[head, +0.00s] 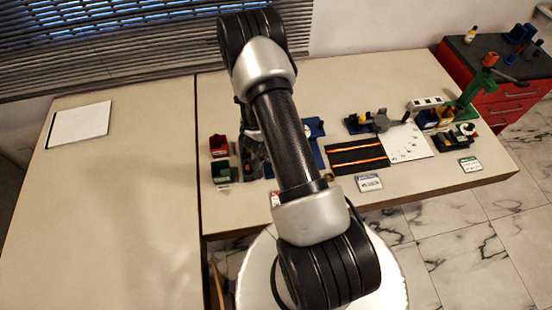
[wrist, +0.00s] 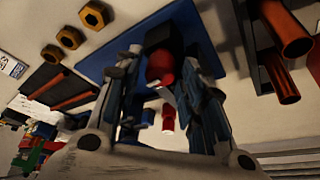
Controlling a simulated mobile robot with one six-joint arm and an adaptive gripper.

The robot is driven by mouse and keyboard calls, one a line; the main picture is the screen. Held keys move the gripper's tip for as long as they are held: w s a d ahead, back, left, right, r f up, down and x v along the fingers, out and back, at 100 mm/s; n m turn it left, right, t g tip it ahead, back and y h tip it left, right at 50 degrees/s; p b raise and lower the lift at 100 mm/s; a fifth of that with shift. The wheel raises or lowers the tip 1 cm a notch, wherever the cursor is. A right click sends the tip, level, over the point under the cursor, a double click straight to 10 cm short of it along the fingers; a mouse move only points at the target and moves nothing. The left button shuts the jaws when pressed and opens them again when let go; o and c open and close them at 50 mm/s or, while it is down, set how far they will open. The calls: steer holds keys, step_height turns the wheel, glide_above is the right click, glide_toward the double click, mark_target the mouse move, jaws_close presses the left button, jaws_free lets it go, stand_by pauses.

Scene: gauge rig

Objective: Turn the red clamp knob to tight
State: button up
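The red clamp knob (wrist: 160,67) shows in the wrist view against a dark block on a blue plate (wrist: 112,60). A red piece with a pale mark hangs below it in the picture. My gripper (wrist: 163,72) is open, with one finger on each side of the knob. A gap shows between the knob and each finger, and I see no contact. In the head view my arm hides the knob and most of my gripper; part of the blue plate (head: 317,131) shows beside the arm.
A red bin (head: 218,146) and a green bin (head: 221,173) stand left of my arm. A dark mat with orange strips (head: 357,157) and a white sheet (head: 409,143) lie to the right. Red-brown tubes (wrist: 285,75) are near my right finger. The left table is mostly clear.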

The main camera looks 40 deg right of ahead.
steer(key=shift+o, duration=0.6)
steer(key=shift+r, duration=0.1)
steer(key=shift+a+r, duration=0.2)
steer(key=shift+r, duration=0.15)
steer(key=v, duration=1.1)
steer(key=shift+r, duration=0.1)
